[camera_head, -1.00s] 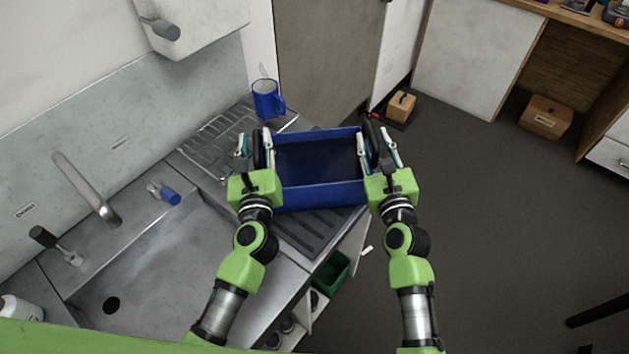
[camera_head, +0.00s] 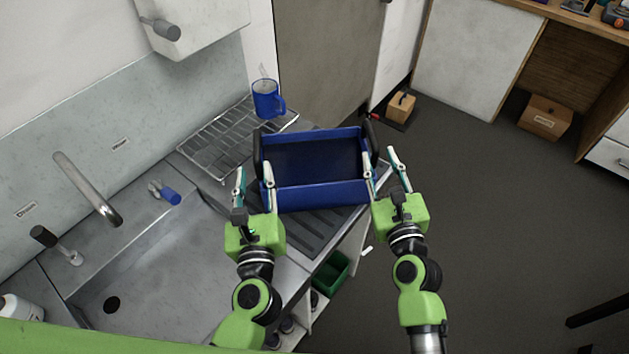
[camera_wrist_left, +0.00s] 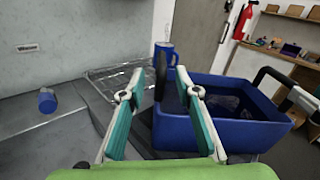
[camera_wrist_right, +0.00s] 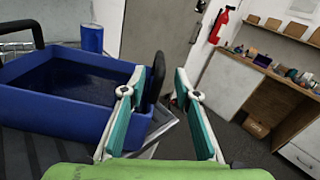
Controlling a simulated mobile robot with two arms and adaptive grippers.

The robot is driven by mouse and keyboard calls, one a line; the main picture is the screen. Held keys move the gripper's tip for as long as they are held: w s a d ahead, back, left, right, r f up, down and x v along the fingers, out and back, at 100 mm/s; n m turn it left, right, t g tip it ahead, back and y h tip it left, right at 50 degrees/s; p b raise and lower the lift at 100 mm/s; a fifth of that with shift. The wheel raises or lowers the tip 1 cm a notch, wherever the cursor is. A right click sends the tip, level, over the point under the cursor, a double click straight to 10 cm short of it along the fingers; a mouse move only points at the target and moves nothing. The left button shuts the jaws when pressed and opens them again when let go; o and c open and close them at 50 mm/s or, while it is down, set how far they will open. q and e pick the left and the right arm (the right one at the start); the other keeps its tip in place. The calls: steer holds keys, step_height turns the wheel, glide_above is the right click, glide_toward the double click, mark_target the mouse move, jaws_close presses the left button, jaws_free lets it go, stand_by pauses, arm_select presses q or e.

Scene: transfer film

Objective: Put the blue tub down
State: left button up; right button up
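The blue tub (camera_head: 318,194) rests on the ribbed draining surface to the right of the sink, with a black handle at each end. It also shows in the left wrist view (camera_wrist_left: 222,133) and the right wrist view (camera_wrist_right: 60,110). My left gripper (camera_head: 254,176) is open, just in front of the tub's left end, its fingers apart and empty. My right gripper (camera_head: 379,164) is open at the tub's right end, its fingers apart with nothing between them. The black handles stand free beyond the fingertips.
A wire rack (camera_head: 213,143) stands left of the tub, with a blue mug (camera_head: 266,99) behind it. The sink (camera_head: 165,262) and tap (camera_head: 88,190) are at the left. A green bin (camera_head: 331,272) is below the counter's edge. Open floor (camera_head: 470,200) lies to the right.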

steer(key=s, duration=0.3)
steer(key=s+d, duration=0.1)
steer(key=s, duration=0.1)
steer(key=shift+s, duration=0.4)
steer(key=shift+d, duration=0.1)
